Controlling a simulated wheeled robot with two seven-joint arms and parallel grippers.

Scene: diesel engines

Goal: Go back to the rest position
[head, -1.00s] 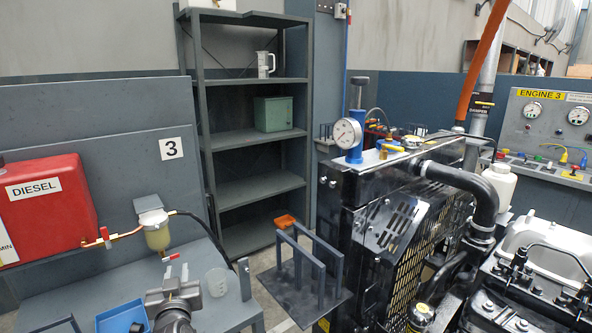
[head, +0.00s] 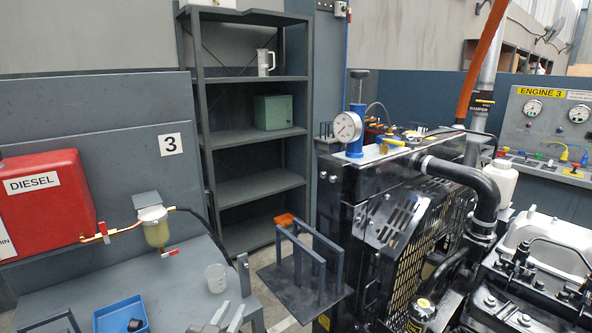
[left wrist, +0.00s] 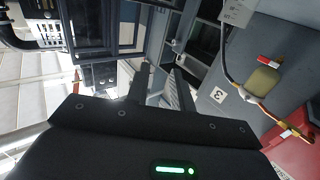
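My left gripper (head: 226,318) shows at the bottom edge of the head view, with only its two grey fingers in the picture. They are apart and nothing shows between them. The left wrist view also shows the two fingers (left wrist: 162,85) spread with an empty gap. My right gripper is in neither view.
A grey bench with a blue tray (head: 121,316) and a clear beaker (head: 216,278) lies left of my left gripper. A dark stand with upright frames (head: 300,290) is to its right, beside the black engine (head: 400,235). A red diesel tank (head: 45,205) stands left.

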